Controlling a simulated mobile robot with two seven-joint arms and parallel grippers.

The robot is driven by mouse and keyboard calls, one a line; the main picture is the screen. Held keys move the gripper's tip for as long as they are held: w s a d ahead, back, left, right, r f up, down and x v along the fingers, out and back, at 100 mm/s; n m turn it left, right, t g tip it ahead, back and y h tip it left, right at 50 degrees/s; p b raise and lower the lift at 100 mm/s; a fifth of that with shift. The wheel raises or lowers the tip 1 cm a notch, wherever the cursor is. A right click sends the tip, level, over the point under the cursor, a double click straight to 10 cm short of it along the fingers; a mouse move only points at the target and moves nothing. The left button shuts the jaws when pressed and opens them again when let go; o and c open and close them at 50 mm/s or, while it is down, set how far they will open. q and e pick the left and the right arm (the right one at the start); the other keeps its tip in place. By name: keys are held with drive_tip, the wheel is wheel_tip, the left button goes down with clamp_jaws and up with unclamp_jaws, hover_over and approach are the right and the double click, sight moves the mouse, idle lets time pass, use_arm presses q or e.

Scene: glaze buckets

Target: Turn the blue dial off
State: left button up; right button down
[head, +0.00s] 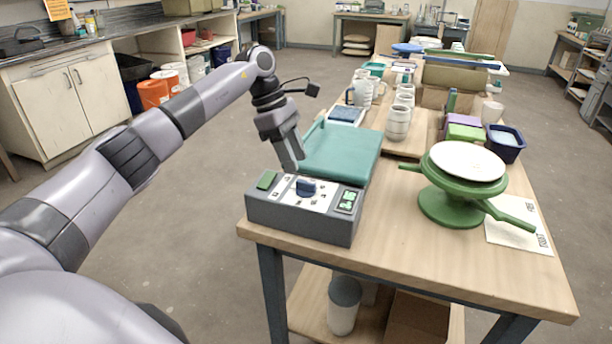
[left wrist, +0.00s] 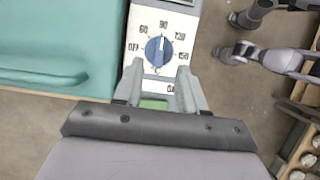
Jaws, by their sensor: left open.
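The blue dial (head: 306,187) sits on the white top panel of a grey control box (head: 300,225) at the table's near left corner. In the left wrist view the blue dial (left wrist: 157,51) is ringed by numbers such as 60, 90, 120 and 150. Its pale pointer mark appears to face near 90. My left gripper (head: 292,160) points down over the back left of the box. In the left wrist view its two fingers (left wrist: 158,72) are apart and empty, with the dial just beyond the gap between the tips. I see no contact with the dial. My right gripper is out of view.
A green button (head: 267,180) and a small display (head: 346,201) flank the dial. A teal lidded unit (head: 340,152) stands behind the box. A green banding wheel (head: 455,190) and several mugs (head: 398,122) occupy the table. Bare tabletop lies to the box's right.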

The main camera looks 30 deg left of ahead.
sight(305, 182)
use_arm(q)
drive_tip(key=shift+x, duration=2.8)
drive_tip(key=shift+d, duration=0.1)
drive_tip(key=shift+r, duration=0.1)
clamp_jaws()
